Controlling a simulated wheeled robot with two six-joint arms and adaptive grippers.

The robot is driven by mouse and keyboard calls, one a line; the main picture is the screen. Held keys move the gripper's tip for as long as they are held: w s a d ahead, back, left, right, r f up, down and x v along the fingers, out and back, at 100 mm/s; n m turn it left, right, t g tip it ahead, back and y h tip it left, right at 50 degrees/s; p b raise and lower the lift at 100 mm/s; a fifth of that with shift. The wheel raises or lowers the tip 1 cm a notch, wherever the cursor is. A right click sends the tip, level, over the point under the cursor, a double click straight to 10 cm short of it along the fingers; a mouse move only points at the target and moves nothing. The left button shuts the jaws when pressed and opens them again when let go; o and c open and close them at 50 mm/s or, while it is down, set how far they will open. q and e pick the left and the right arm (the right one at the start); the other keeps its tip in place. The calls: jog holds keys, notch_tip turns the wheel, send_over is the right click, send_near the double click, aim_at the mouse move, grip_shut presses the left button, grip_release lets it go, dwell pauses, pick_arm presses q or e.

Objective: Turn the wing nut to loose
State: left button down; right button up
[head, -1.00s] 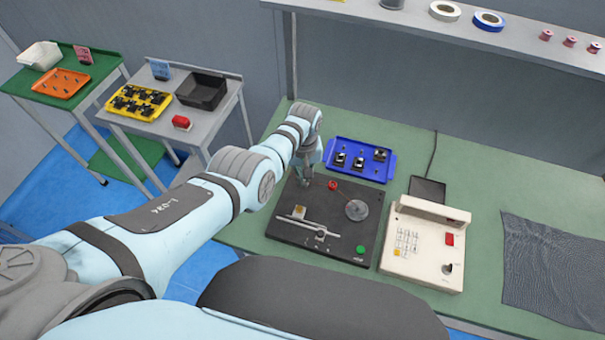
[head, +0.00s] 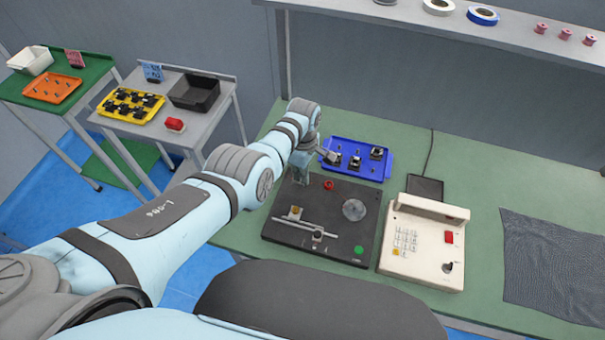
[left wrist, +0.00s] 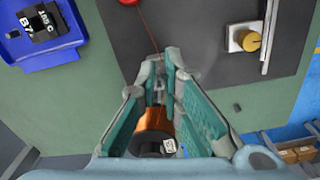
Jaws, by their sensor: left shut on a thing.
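My left gripper (head: 303,172) is at the back left corner of the black winder base (head: 283,232). In the left wrist view its fingers (left wrist: 160,82) are shut around a copper-coloured coil (left wrist: 155,121) with a black end and a small white label. A thin red wire (left wrist: 150,32) runs up from between the fingers towards a red part (head: 328,185) on the base. A brass-coloured round knob (left wrist: 249,40) sits on a silver block; it also shows in the head view (head: 295,211). I cannot make out a wing shape on any part. My right gripper is not visible.
A blue tray (head: 384,172) with black parts lies just behind the base. A clear disc (head: 354,209) and a rail (head: 300,227) stand on the base. A cream control box (head: 420,264) stands close to its right. Green bench shows left of the base.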

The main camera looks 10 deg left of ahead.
pick_arm(q)
jog(key=shift+w+n, duration=0.2)
jog(key=shift+n, duration=0.9)
jog(key=c, duration=1.9)
grip_release()
notch_tip(320, 180, up, 12)
jog(key=shift+f, duration=0.1)
